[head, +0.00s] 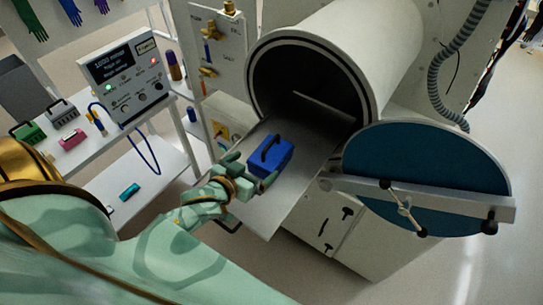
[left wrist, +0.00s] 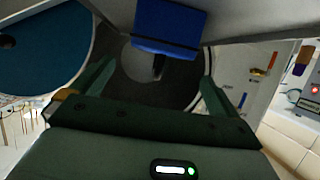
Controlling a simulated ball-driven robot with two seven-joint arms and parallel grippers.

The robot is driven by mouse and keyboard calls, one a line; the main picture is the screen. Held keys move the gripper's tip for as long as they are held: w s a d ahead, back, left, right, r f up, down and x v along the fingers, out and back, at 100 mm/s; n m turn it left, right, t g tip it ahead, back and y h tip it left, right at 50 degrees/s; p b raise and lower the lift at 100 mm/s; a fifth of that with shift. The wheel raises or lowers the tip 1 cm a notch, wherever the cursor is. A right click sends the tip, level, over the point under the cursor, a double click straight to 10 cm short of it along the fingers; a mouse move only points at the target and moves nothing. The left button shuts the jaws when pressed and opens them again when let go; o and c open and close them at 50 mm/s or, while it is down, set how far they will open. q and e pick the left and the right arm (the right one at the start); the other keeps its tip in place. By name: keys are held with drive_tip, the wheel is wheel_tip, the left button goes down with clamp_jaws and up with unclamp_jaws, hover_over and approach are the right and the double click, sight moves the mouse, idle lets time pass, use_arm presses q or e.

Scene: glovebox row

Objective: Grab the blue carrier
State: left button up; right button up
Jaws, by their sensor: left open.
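The blue carrier (head: 270,157), a box with a dark handle on top, sits on the pulled-out metal tray (head: 262,219) in front of the round chamber opening. My left gripper (head: 250,172) is at the near side of the carrier, its fingers apart. I cannot tell in the head view whether a finger touches the carrier. My right gripper is in neither view.
The blue round door (head: 425,172) with its bar stands open to the right of the tray. A white shelf to the left holds a green carrier (head: 28,132), a grey carrier (head: 62,114), a pink box (head: 72,139) and a control unit (head: 125,80).

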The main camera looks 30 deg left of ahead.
sight(268, 156)
use_arm(q)
drive_tip(key=x, duration=0.3)
drive_tip(key=shift+w+f, duration=0.15)
drive_tip(key=shift+w, duration=0.1)
drive_tip(key=x, duration=0.5)
drive_tip(key=shift+f, duration=0.15)
drive_tip(key=shift+s, duration=0.15)
drive_tip(key=c, duration=1.2)
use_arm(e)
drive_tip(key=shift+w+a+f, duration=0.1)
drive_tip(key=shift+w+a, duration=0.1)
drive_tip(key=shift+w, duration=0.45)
